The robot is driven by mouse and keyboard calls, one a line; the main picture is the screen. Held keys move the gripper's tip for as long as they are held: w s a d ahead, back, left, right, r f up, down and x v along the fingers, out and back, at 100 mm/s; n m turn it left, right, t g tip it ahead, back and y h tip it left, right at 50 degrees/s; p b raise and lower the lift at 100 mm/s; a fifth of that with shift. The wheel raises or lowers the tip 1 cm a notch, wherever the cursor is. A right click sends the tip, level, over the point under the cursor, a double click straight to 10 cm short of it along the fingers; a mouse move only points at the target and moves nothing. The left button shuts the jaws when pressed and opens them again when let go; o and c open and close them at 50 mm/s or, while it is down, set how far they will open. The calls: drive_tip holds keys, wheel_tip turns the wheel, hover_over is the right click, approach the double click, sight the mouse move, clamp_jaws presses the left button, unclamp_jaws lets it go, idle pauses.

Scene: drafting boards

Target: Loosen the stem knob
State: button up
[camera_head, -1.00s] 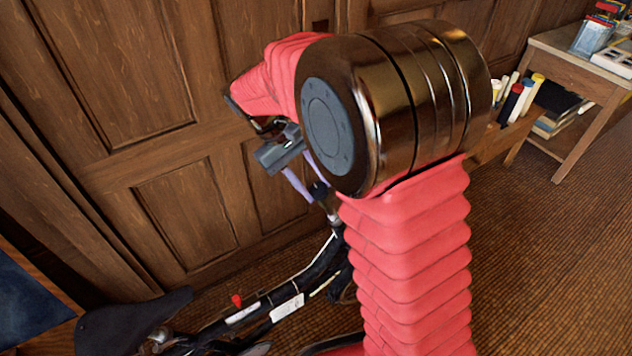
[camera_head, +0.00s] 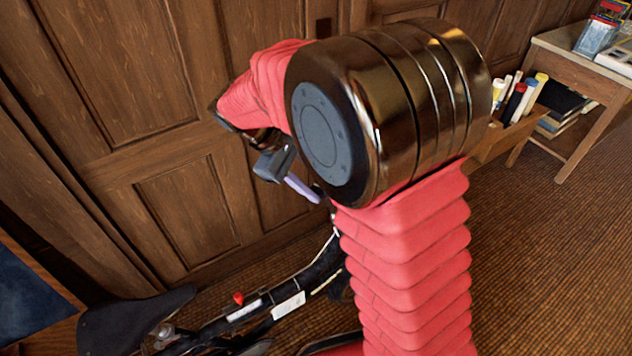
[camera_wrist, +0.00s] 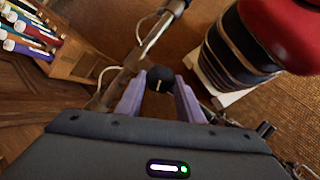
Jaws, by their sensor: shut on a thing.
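The stem knob (camera_wrist: 158,73) is small and black with a pale mark on its face, seen in the wrist view. My gripper (camera_wrist: 160,82) has its two purple fingers on either side of the knob, shut on it. A bicycle tube (camera_wrist: 134,58) runs behind the knob. In the head view my gripper (camera_head: 312,192) is partly hidden behind my arm's bronze joint, and the knob cannot be made out there.
The folding bicycle's black frame (camera_head: 297,284) and saddle (camera_head: 130,315) are below my arm. A panelled wooden wall (camera_head: 190,215) stands close behind. A wooden box of rolled tubes (camera_head: 505,135) and a side table (camera_head: 583,130) are at the right. Brown carpet (camera_head: 550,270) is open at right.

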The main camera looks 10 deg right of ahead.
drive_tip(key=shift+w+r, duration=0.1)
drive_tip(key=shift+w, duration=0.05)
drive_tip(key=o, duration=1.1)
drive_tip(key=shift+c, duration=0.2)
drive_tip(key=v, duration=1.3)
drive_tip(key=shift+a+r, duration=0.2)
drive_tip(key=shift+a, duration=0.05)
